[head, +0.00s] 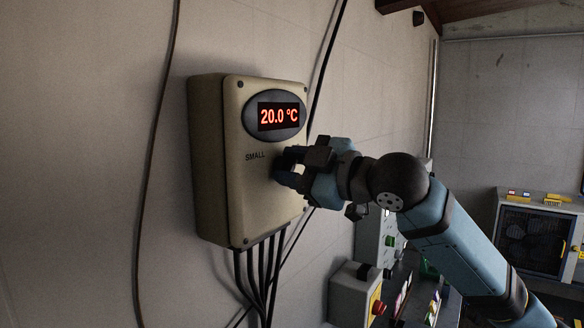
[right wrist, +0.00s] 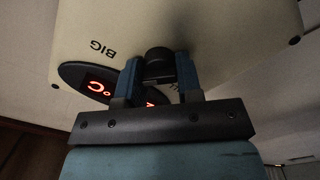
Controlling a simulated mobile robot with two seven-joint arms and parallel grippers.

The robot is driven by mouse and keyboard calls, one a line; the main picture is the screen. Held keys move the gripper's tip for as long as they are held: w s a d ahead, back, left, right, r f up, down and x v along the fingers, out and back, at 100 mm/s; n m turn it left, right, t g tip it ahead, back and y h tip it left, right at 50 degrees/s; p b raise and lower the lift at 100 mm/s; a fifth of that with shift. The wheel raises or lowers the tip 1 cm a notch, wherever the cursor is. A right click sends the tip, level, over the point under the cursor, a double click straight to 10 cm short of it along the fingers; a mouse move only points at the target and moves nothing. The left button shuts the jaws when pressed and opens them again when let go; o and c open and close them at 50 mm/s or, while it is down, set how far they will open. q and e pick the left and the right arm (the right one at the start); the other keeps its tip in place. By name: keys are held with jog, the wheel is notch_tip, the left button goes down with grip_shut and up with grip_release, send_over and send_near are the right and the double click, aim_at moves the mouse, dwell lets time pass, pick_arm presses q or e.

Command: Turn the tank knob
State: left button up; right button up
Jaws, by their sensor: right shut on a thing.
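A beige control box (head: 229,209) hangs on the wall with a lit display (head: 278,116) that reads 20.0 °C. The word SMALL stands under the display in the head view. The right wrist view shows the box face (right wrist: 219,38) upside down, with the word BIG and part of the display (right wrist: 97,85). The black tank knob (right wrist: 158,61) sits between the two blue fingers of my right gripper (right wrist: 157,77), which is shut on it. In the head view my right gripper (head: 287,167) is at the box face below the display and hides the knob. My left gripper is not in view.
Black cables (head: 262,274) hang from the box bottom, and another cable (head: 156,135) runs down the wall at left. A cabinet (head: 534,240) stands at far right.

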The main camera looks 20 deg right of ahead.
jog(key=shift+m, duration=0.9)
jog(key=o, duration=0.9)
jog(key=shift+o, duration=0.2)
jog(key=shift+s, duration=0.1)
jog(key=b+v, duration=0.4)
jog(key=v, duration=0.9)
jog(key=shift+s+d, duration=0.25)
